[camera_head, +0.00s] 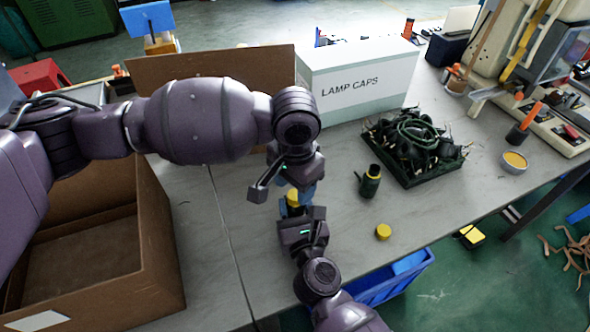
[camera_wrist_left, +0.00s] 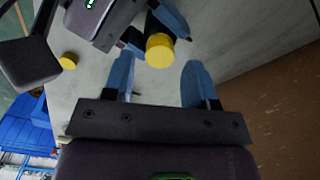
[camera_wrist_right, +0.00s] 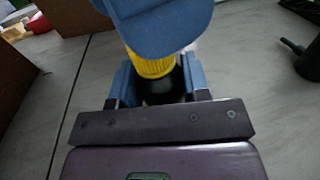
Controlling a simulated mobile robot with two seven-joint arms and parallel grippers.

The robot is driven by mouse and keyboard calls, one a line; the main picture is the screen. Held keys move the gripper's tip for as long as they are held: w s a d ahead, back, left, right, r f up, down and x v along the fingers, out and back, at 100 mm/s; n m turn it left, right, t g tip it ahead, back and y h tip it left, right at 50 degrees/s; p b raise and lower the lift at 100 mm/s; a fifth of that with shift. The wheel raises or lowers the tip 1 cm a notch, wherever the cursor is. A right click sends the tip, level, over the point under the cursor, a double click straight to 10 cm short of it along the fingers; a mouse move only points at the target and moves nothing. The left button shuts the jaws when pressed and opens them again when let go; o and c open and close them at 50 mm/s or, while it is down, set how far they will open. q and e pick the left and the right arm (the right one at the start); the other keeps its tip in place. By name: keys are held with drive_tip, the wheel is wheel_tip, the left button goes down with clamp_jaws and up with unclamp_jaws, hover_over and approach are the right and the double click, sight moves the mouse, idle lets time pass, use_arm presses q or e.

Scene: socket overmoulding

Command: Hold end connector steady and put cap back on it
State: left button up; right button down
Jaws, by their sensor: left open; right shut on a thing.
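My right gripper (camera_head: 303,217) is shut on the black end connector (camera_wrist_right: 163,92) and holds it above the table. A ribbed yellow cap (camera_wrist_left: 159,51) sits at the connector's end; I cannot tell how firmly it is seated. It also shows in the right wrist view (camera_wrist_right: 152,66). My left gripper (camera_wrist_left: 160,82) is open, with its blue fingers pointing toward the yellow cap, which lies just beyond and between the tips. In the head view, the left gripper (camera_head: 300,188) is just above the cap, partly hiding it.
A loose yellow cap (camera_head: 383,231) lies near the front edge. A tray of dark cables (camera_head: 440,174), the LAMP CAPS box (camera_head: 358,80) and an open cardboard box (camera_head: 160,235) stand around.

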use_arm(q)
drive_tip(key=shift+f, duration=1.3)
drive_tip(key=c, duration=0.9)
drive_tip(key=shift+c, duration=0.2)
drive_tip(key=o, duration=1.1)
drive_tip(key=shift+r, duration=0.1)
wheel_tip(320, 180, up, 12)
drive_tip(key=shift+f, duration=0.1)
